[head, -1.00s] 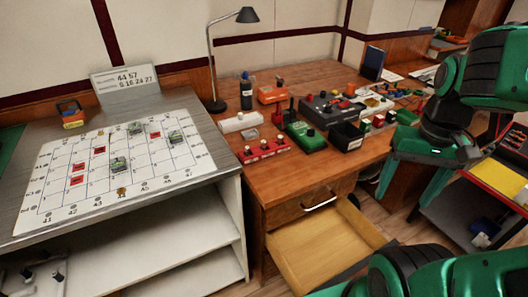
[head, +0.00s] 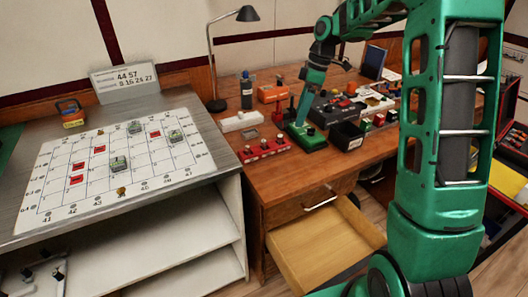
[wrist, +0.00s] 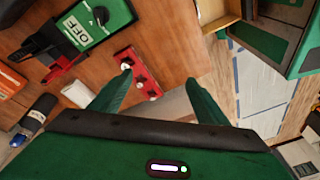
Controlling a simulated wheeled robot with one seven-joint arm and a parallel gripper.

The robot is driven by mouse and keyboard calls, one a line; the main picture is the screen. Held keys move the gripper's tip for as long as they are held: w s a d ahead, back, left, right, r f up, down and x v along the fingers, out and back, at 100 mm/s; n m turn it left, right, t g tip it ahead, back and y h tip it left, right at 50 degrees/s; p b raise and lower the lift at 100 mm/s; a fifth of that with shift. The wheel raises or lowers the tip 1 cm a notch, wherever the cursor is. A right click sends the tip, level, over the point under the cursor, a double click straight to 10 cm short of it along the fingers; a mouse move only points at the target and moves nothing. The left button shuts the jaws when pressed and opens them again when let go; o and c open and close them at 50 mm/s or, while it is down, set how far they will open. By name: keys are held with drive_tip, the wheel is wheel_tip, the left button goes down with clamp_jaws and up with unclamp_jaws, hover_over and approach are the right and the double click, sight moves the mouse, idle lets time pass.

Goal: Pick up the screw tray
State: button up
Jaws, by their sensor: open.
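No thing is clearly marked as the screw tray. A black open-topped bin (head: 347,136) with a white label stands on the wooden desk, right of a green switch box (head: 313,141). The black bin is not visible in the wrist view.
A pulled-out drawer (head: 325,245) juts from the desk's front. Several controls crowd the right.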

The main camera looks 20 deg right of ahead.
sight(266, 145)
drive_tip(key=w+a+f+n, duration=0.2)
drive_tip(key=w+f, duration=0.1)
drive_tip(key=w+a+f+n+y, duration=0.1)
drive_tip(key=w+a+f+n, duration=0.1)
drive_tip(key=f, duration=0.2)
drive_tip(key=w+a+f+n, duration=0.3)
drive_tip(key=f, duration=0.1)
drive_tip(key=shift+w+a+g+y, duration=0.1)
drive_tip(key=shift+w+g+y, duration=0.2)
drive_tip(key=shift+g, duration=0.1)
drive_tip(key=shift+x, duration=3.25)
drive_tip(key=shift+s, duration=0.15)
drive_tip(key=c, duration=1.3)
